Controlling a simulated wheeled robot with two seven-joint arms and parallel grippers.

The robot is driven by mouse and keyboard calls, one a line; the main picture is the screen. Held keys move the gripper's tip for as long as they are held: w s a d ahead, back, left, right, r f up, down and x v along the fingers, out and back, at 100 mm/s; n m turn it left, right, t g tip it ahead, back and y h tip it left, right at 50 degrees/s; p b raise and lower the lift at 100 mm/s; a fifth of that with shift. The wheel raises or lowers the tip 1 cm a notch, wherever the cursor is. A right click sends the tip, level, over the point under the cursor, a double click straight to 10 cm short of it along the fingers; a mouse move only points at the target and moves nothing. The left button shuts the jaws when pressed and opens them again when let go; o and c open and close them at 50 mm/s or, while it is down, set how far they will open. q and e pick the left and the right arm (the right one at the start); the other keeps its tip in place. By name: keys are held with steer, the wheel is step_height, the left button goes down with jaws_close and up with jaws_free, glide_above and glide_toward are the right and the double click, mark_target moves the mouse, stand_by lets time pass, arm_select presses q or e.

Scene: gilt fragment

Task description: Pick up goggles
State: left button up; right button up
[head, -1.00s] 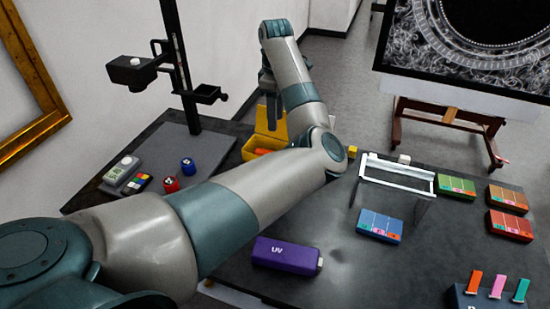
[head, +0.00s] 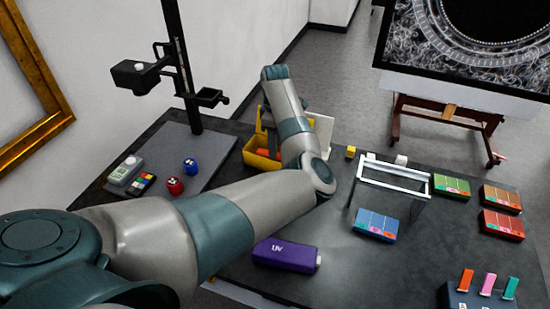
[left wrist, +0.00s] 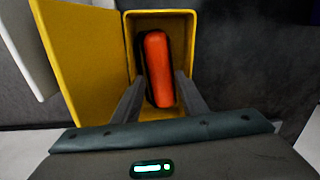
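The goggles appear as an orange-red piece with a dark edge (left wrist: 158,68), lying in an open yellow box (left wrist: 188,15) in the left wrist view. In the head view the yellow box (head: 262,161) stands at the back of the table, with a bit of orange inside, partly hidden by my left arm. My left gripper (left wrist: 158,88) is open, its two fingers apart on either side of the goggles. I cannot tell whether the fingers touch them. In the head view the gripper (head: 268,145) is down at the box, partly hidden. My right gripper is not in view.
A purple UV case (head: 284,255) lies below my left forearm. A white-framed stand (head: 395,176) and several coloured boxes are at right. A black camera stand (head: 180,70) rises at left. The box's yellow lid (left wrist: 80,60) stands open beside the left finger.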

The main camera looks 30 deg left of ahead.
mark_target(264, 153)
arm_select(q)
steer(key=shift+f+p, duration=0.8)
step_height(264, 153, down, 2)
steer(key=shift+s+a+f+p, duration=0.1)
steer(key=shift+p, duration=0.4)
steer(key=shift+f, duration=0.7)
steer(key=shift+c, duration=0.6)
steer(key=c, duration=0.6)
